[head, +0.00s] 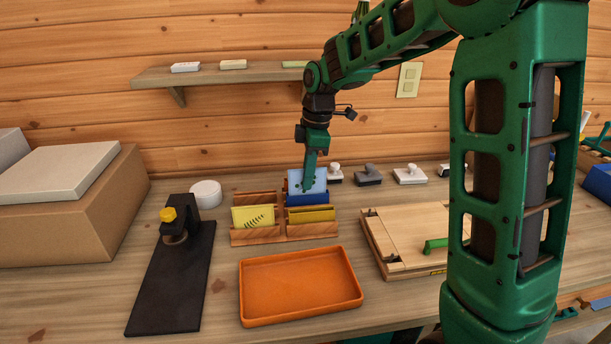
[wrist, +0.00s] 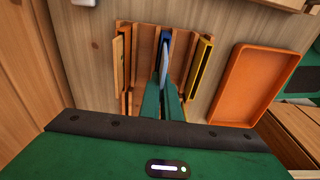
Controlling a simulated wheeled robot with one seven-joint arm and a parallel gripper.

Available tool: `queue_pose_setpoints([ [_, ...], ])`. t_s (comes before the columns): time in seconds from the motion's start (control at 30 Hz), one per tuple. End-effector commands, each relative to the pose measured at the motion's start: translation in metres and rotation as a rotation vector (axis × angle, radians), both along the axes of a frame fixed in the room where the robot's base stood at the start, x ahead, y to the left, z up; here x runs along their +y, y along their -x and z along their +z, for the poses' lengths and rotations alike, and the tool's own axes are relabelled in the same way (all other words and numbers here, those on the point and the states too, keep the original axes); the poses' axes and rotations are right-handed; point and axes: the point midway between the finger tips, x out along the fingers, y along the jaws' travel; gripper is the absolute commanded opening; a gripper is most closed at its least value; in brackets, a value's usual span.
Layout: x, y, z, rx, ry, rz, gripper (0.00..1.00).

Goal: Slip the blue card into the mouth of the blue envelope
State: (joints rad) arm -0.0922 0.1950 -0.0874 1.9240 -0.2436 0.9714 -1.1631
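The light blue card (head: 316,176) stands upright between the fingertips of my gripper (head: 307,184). The blue envelope (head: 310,200) stands in the wooden rack (head: 270,234), right below the card. In the wrist view my gripper (wrist: 163,92) is shut on the pale card (wrist: 164,66), which is seen edge-on. The blue envelope (wrist: 166,38) shows beside and beyond the card there. The card's lower edge meets the envelope's top in the head view. I cannot tell whether that edge is inside the mouth.
A yellow card with a leaf pattern (head: 253,217) and a yellow envelope (head: 312,215) stand in the rack. An orange tray (head: 300,286) lies in front. A black stand (head: 172,280) is at left, a wooden board (head: 405,240) at right, and stamps (head: 368,176) behind.

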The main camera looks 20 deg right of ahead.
Motion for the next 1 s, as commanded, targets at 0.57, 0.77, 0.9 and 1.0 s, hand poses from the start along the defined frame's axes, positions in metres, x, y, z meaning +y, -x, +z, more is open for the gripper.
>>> queue_pose_setpoints([
  [0.57,0.000,0.000,-0.015,0.001,0.000,0.000,0.00],
  [0.77,0.000,0.000,-0.014,0.001,0.000,0.000,0.00],
  [0.9,0.000,0.000,-0.010,0.001,0.000,0.000,0.00],
  [1.0,0.000,0.000,-0.006,0.000,0.000,0.000,0.00],
])
